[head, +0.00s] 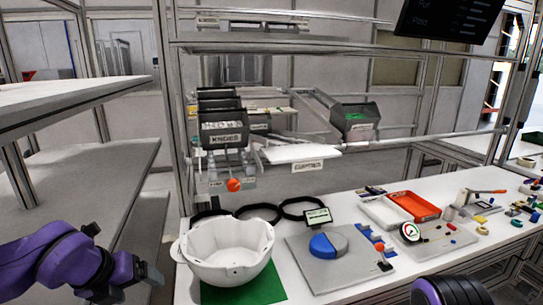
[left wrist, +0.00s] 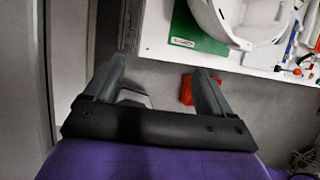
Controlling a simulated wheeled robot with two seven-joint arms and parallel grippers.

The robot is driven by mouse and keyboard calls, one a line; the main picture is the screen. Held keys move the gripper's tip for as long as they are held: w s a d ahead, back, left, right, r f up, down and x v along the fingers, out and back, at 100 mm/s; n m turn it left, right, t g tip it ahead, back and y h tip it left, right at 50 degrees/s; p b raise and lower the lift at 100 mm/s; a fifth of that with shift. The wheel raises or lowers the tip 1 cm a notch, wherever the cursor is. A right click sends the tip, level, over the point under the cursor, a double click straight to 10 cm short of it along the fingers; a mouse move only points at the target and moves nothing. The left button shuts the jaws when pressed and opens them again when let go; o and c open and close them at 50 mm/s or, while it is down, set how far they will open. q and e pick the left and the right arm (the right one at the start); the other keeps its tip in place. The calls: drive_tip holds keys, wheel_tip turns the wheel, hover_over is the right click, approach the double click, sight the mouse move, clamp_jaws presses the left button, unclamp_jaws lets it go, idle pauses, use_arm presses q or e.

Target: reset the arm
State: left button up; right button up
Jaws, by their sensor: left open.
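My left gripper (head: 128,260) is at the lower left of the head view, left of the white table's front edge and apart from it. In the left wrist view its two grey fingers (left wrist: 157,80) stand apart with no object held between them. A white helmet shell (head: 225,250) sits on a green mat (head: 262,287) on the table, to the right of this gripper. The shell (left wrist: 240,20) and mat (left wrist: 190,30) also show at the top of the left wrist view. Only a purple and black part of my right arm shows at the lower right; its gripper is out of view.
A grey board with a blue disc (head: 328,246), a red-orange tray (head: 414,206) and small parts lie on the table. A metal frame with dark bins (head: 222,130) rises behind. Grey shelves (head: 75,185) stand at the left. A red-orange object (left wrist: 186,90) shows beyond the fingers.

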use_arm(q)
drive_tip(key=a+f+m+t+y, duration=0.1)
drive_tip(key=a+f+m+y, duration=0.15)
drive_tip(key=f+m, duration=0.6)
drive_tip(key=a+f+m+t+y, duration=0.1)
drive_tip(key=f+m+y, duration=0.3)
drive_tip(key=f+m, duration=0.45)
drive_tip(key=s+f+m+g, duration=0.2)
drive_tip(key=s+f+m, duration=0.6)
drive_tip(key=s, duration=0.5)
drive_tip(key=s+f+m+g+h, duration=0.1)
drive_tip(key=s+f+m+g, duration=0.1)
drive_tip(key=s+f+m, duration=0.6)
drive_tip(key=s+f, duration=0.3)
drive_tip(key=s, duration=0.2)
drive_tip(key=shift+d, duration=0.4)
drive_tip(key=shift+w, duration=0.1)
